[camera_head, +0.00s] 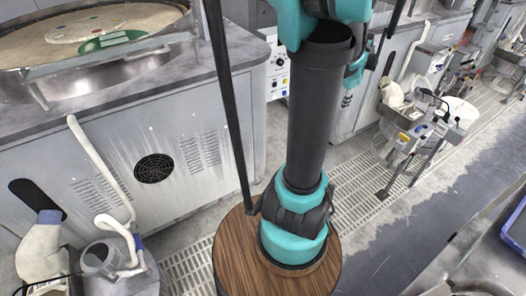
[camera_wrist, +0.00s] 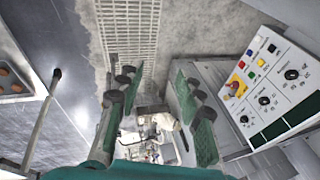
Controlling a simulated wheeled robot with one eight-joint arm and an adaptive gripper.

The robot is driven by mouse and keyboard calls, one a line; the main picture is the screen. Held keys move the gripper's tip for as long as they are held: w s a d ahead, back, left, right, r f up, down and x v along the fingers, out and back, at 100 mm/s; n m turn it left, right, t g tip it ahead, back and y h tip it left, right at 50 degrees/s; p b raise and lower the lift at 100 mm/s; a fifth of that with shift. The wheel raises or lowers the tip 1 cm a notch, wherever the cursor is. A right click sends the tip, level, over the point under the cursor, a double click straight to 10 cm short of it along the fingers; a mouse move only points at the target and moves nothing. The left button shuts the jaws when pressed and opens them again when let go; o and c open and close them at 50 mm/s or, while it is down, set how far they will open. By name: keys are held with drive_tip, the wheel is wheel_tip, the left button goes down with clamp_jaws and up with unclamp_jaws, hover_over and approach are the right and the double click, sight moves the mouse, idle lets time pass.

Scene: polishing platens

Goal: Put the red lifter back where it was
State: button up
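I cannot make out a red lifter in either view. My gripper (camera_wrist: 157,82) shows in the wrist view with its two green and black fingers spread wide apart. Nothing is between the fingertips; the floor and distant equipment show through the gap. In the head view my arm rises from the wooden round base, and the gripper is mostly hidden behind it.
A polishing machine (camera_head: 190,125) with a large round platen (camera_head: 85,27) stands at the left; a green piece (camera_head: 110,42) lies on it. A control panel (camera_wrist: 280,85) with a red-yellow knob (camera_wrist: 234,85) is right of my gripper. Floor grating (camera_head: 355,195) is clear.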

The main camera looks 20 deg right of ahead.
drive_tip(key=a+f+n+y, duration=0.15)
drive_tip(key=a+n, duration=0.25)
drive_tip(key=a, duration=0.5)
drive_tip(key=a+f+n+h, duration=0.1)
drive_tip(key=a+f+n, duration=0.25)
drive_tip(key=a, duration=0.55)
drive_tip(key=s+a+f+n+y, duration=0.1)
drive_tip(key=s+a+f+n, duration=0.1)
drive_tip(key=a, duration=0.5)
drive_tip(key=s+a+f+n, duration=0.3)
drive_tip(key=s+a+n, duration=0.2)
drive_tip(key=a+n, duration=0.2)
drive_tip(key=shift+t+y, duration=0.3)
drive_tip(key=shift+y, duration=0.05)
